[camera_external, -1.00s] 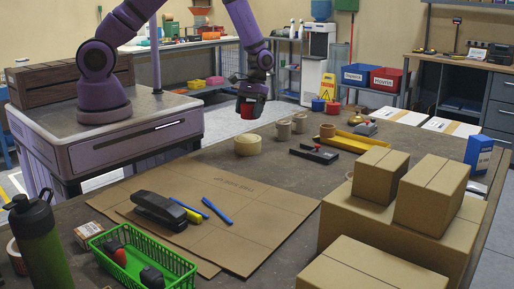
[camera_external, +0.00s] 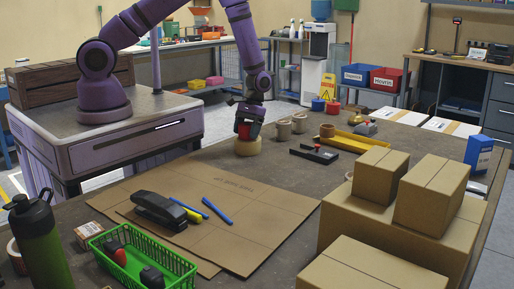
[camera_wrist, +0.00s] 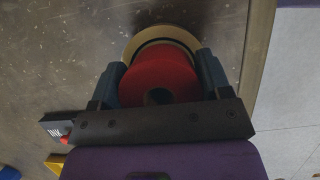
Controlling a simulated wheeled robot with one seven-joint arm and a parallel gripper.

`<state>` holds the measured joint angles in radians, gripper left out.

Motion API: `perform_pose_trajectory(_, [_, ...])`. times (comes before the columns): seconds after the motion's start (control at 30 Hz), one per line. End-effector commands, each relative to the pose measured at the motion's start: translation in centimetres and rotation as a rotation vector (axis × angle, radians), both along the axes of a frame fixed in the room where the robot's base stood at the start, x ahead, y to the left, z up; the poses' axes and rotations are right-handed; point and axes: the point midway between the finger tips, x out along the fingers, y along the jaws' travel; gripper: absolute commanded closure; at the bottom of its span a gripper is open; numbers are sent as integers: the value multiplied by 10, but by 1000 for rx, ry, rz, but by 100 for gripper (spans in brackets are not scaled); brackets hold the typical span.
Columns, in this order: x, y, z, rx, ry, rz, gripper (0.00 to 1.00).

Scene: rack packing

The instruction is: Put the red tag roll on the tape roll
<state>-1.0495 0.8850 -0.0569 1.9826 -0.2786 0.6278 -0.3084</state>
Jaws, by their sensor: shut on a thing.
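The red tag roll (camera_wrist: 160,70) is between the two fingers of my gripper (camera_wrist: 161,82) in the wrist view. My gripper is shut on it. In the external view my gripper (camera_external: 247,133) points down with the red roll (camera_external: 244,131) in it, right above the tape roll. The tape roll (camera_external: 248,148) is a wide cream ring lying flat on the workbench. In the wrist view its tan rim (camera_wrist: 135,42) shows behind the red roll, which covers most of it. I cannot tell whether the two rolls touch.
Flat cardboard (camera_external: 235,190) lies in front. The workbench (camera_external: 205,152) around the tape roll is mostly clear.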

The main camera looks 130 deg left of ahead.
Motion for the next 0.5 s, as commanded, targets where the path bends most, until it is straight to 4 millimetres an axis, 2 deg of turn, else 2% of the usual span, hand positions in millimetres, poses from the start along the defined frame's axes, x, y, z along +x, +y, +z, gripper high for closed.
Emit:
perform_pose_trajectory(0.17, [0,0,-3,-1,0,0,53])
perform_pose_trajectory(0.2, [0,0,-3,0,0,0,20])
perform_pose_trajectory(0.27, [0,0,-2,0,0,0,6])
perform_pose_trajectory(0.3, [0,0,-2,0,0,0,3])
perform_pose_trajectory(0.5, [0,0,-2,0,0,0,3])
